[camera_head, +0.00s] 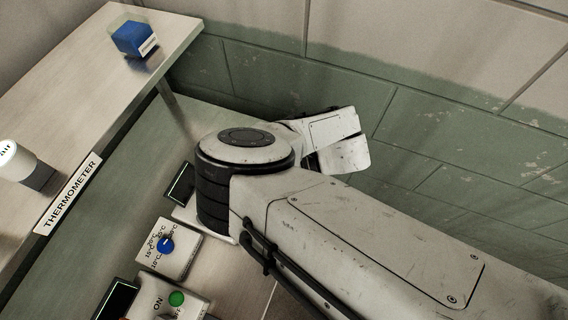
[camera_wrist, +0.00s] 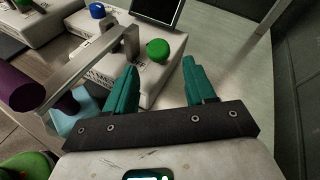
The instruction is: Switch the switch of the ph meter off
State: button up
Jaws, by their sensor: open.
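In the wrist view, a pale box-shaped device (camera_wrist: 150,88) has a green round knob (camera_wrist: 157,50) on top and a dark screen (camera_wrist: 156,10) behind it. Nothing is between the fingers. In the head view my gripper is hidden; a device with a dark screen (camera_head: 181,184) is partly covered by my arm.
A metal bar (camera_wrist: 85,65) and a purple cylinder (camera_wrist: 20,87) stand left of the fingers. The head view shows a temperature dial box (camera_head: 180,262), an ON-marked box (camera_head: 150,287) and a THERMOMETER-labelled shelf (camera_head: 85,80).

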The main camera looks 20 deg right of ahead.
jog(key=v, duration=0.6)
jog(key=shift+d, duration=0.1)
dwell(0.5)
